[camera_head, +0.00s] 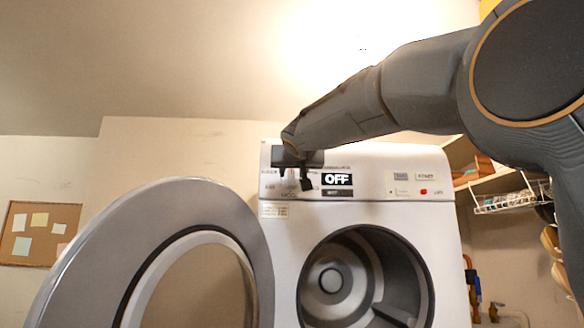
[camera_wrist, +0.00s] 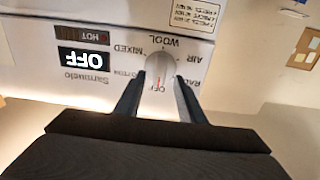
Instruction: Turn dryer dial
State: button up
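The white dryer (camera_head: 380,180) stands ahead with its control panel along the top front. Labels such as WOOL, MIXED and AIR ring the dial. The display (camera_head: 337,179) reads OFF, and it also shows in the wrist view (camera_wrist: 83,60). My gripper (camera_wrist: 158,84) is at the panel, its two fingers apart on either side of the dial. Thin gaps seem to remain beside the dial; contact is unclear. In the head view my gripper (camera_head: 297,182) hides the dial.
The round dryer door (camera_head: 235,215) is swung open to the left, below my gripper. The drum (camera_head: 333,282) is open, and no laundry shows in it. A red button (camera_head: 424,191) is on the panel's right. Shelves with a wire basket (camera_head: 505,202) stand at the right.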

aim_at(291, 179)
jog(key=shift+w+p, duration=0.55)
jog(key=shift+w, duration=0.65)
grip_shut()
jog(key=shift+f+m+b, duration=0.15)
jog(key=shift+m+b, duration=0.15)
jog(key=shift+b, duration=0.2)
